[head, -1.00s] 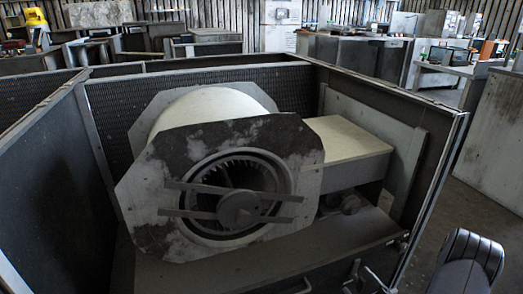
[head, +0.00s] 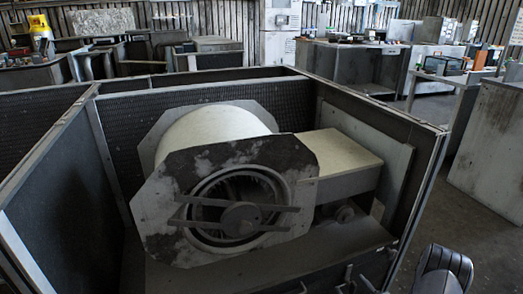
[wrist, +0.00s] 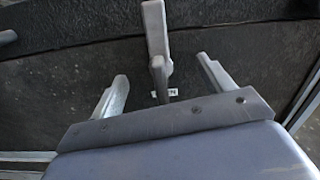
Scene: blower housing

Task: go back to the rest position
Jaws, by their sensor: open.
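My gripper (wrist: 162,68) is open in the wrist view, with its two pale fingers spread apart. A grey lever-like bar (wrist: 157,45) stands between the fingers, against a dark panel (wrist: 75,85). I cannot tell whether it touches either finger; nothing is clamped. In the head view, the blower (head: 225,190) sits inside the open-topped housing (head: 60,175), with its round inlet and cross bars facing me. The gripper itself is not seen there; a dark rounded part of my arm shows at the bottom right.
The housing's right wall edge (head: 425,190) rises close to my arm. Small metal handles (head: 350,280) show at the bottom front. A grey cabinet (head: 495,145) stands at the right, with bare floor between. Benches and cabinets fill the background.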

